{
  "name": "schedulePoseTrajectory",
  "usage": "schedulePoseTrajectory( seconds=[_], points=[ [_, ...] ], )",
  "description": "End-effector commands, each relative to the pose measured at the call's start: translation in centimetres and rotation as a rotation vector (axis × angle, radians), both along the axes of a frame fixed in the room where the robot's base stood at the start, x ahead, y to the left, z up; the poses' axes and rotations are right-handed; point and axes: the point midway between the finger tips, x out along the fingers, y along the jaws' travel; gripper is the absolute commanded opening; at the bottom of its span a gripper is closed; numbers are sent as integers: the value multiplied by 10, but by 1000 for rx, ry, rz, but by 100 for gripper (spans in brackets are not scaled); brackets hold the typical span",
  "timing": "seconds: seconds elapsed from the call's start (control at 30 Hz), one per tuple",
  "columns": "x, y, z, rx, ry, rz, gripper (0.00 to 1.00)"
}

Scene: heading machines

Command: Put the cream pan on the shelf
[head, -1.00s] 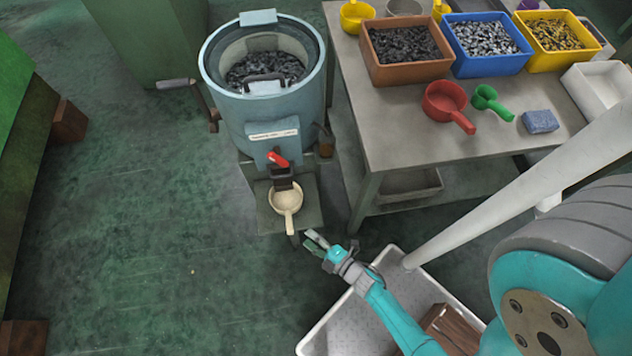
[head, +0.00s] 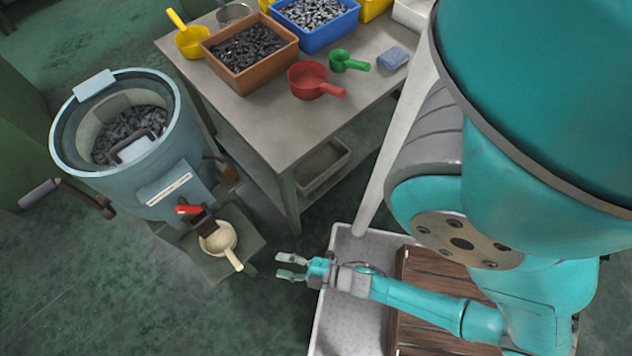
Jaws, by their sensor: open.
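The cream pan (head: 218,240) sits on a small stand under the red-handled spout of the blue-grey drum (head: 120,150). Its handle points down and to the right. My gripper (head: 286,267) is open and empty, to the right of the pan's handle and apart from it. Its fingers point left towards the pan. The table (head: 265,130) has a lower shelf (head: 240,140) beneath its top, with a pale tray (head: 322,166) on it. I cannot tell which shelf the task names.
A white tray (head: 335,300) lies under my arm. Green floor is free at lower left.

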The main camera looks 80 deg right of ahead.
Motion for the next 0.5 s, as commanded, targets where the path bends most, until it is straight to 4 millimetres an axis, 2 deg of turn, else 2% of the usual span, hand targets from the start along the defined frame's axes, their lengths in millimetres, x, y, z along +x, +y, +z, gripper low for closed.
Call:
schedulePoseTrajectory(
  seconds=[0.03, 0.2, 0.4, 0.5],
  points=[
    [-14, 2, 21, 56, 3, -15, 48],
    [-48, 1, 93, 280, 18, -79, 48],
    [-77, 0, 184, 557, 51, -134, 48],
    [-85, 0, 223, 677, 72, -151, 48]
  ],
)
